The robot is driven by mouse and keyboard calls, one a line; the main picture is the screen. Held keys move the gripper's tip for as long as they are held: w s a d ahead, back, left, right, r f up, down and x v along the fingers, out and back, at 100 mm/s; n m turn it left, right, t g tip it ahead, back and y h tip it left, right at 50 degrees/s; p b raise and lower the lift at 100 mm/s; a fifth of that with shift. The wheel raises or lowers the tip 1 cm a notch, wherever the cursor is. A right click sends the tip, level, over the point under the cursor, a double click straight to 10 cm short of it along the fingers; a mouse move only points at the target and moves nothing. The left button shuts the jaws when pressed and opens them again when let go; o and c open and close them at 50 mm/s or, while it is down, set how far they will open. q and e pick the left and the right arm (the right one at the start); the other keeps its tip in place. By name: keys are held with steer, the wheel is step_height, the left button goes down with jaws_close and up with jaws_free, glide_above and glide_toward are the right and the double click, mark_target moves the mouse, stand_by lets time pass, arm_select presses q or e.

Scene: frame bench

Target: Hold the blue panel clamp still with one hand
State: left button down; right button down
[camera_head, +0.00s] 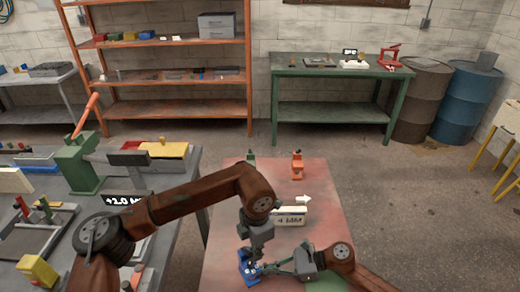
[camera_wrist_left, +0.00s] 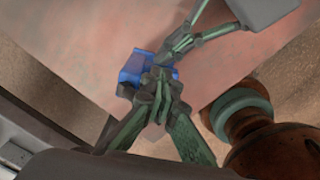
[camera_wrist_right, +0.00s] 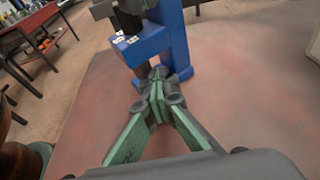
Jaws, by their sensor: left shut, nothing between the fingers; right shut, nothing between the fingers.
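The blue panel clamp (camera_head: 248,268) stands near the front edge of a worn red table. It shows large in the right wrist view (camera_wrist_right: 177,35) and partly in the left wrist view (camera_wrist_left: 130,72), where fingers cover some of it. My left gripper (camera_wrist_left: 160,78) is shut and empty, pointing down over the clamp. My right gripper (camera_wrist_right: 160,80) is shut and empty, with its tips low beside the clamp's blue body. I cannot tell whether either gripper touches it. In the head view my right gripper (camera_head: 273,268) comes in from the clamp's right side.
An orange clamp (camera_head: 297,166) and a white label block (camera_head: 290,216) stand farther back on the red table (camera_head: 325,222). A grey bench (camera_head: 190,190) with a green press (camera_head: 80,165) is at the left. The red table's right side is mostly bare.

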arm_select(q)
steer(key=shift+s+a+f, duration=0.1)
steer(key=shift+s+a, duration=0.25)
steer(key=shift+a, duration=0.05)
stand_by(0.9)
steer(key=shift+s+d, duration=0.1)
steer(key=shift+s, duration=0.1)
stand_by(0.6)
steer(key=shift+d, duration=0.15)
steer(key=shift+w+d, duration=0.2)
steer(key=shift+d, duration=0.05)
step_height(320, 180, up, 6)
stand_by(0.5)
step_height(320, 180, down, 6)
steer(key=shift+w, duration=0.3)
stand_by(0.7)
